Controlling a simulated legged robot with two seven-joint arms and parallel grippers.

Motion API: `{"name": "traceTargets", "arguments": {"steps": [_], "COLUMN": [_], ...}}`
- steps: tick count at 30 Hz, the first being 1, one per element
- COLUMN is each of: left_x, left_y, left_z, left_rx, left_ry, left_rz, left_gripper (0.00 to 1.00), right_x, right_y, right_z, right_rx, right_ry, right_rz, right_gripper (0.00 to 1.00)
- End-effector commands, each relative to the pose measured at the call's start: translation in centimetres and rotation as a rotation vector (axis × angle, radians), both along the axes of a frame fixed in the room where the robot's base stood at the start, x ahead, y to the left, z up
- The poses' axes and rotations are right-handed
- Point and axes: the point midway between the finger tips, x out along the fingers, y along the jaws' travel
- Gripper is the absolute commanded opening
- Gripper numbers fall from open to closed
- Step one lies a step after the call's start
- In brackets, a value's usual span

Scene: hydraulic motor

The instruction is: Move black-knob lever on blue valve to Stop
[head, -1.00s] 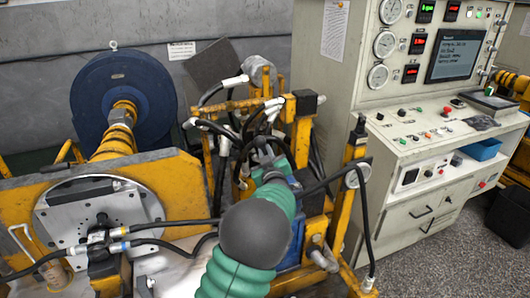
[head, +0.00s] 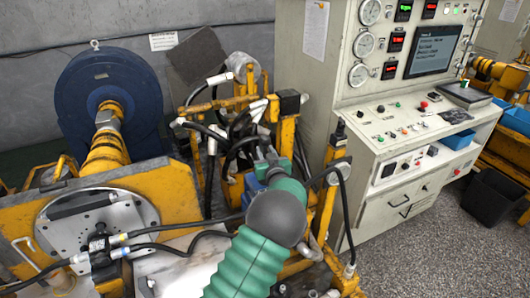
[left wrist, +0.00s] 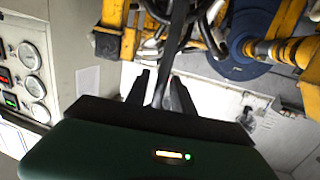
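The blue valve (head: 252,186) is mostly hidden behind my left arm's dark grey joint in the head view; only a bit of blue body shows. My left gripper (head: 266,155) reaches away from me over it, its fingertips small and dark against the hoses. In the left wrist view, the left gripper (left wrist: 160,88) has its two dark fingers apart. A long dark bar (left wrist: 176,40) runs between or just beyond them; I cannot tell whether it is the lever or a hose, or whether it is touched. The black knob cannot be made out. My right gripper is not in view.
Black hoses and a yellow frame (head: 287,135) crowd round the left gripper. A yellow post (head: 328,190) with a gauge stands to its right. The cream control console (head: 380,140) is at right. A blue wheel (head: 90,95) and a steel flange (head: 60,225) are at left.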

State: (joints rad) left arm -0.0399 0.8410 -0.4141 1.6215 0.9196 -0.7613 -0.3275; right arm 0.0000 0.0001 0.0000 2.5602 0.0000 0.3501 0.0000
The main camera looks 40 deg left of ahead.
Motion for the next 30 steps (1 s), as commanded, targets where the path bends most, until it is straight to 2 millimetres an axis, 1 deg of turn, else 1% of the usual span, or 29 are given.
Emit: {"name": "traceTargets", "arguments": {"steps": [9, 11, 13, 17, 24, 27, 30], "left_x": [-0.1, -0.3, -0.8, -2.7, -7.1, -8.6, -9.6], "left_y": [-0.1, -0.3, -1.0, -3.5, -9.1, -10.9, -12.2], "left_z": [0.0, 0.0, 0.1, 0.3, 0.9, 1.1, 1.3], "left_rx": [-0.001, -0.001, -0.002, -0.004, -0.004, -0.003, -0.002], "left_ry": [0.0, 0.0, 0.0, 0.0, 0.0, 0.001, 0.0], "left_rz": [0.0, 0.0, 0.0, -0.003, -0.004, -0.002, -0.001], "left_gripper": [0.35, 0.35, 0.35, 0.35, 0.35, 0.35, 0.35], "right_x": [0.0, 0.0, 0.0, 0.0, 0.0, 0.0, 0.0], "right_y": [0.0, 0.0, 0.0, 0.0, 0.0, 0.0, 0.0], "right_z": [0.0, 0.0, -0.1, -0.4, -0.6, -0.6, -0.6], "right_rx": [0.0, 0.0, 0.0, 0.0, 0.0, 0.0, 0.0], "right_ry": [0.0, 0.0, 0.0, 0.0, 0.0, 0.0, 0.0], "right_rz": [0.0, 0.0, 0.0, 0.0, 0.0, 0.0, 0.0], "right_gripper": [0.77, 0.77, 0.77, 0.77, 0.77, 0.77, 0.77]}}
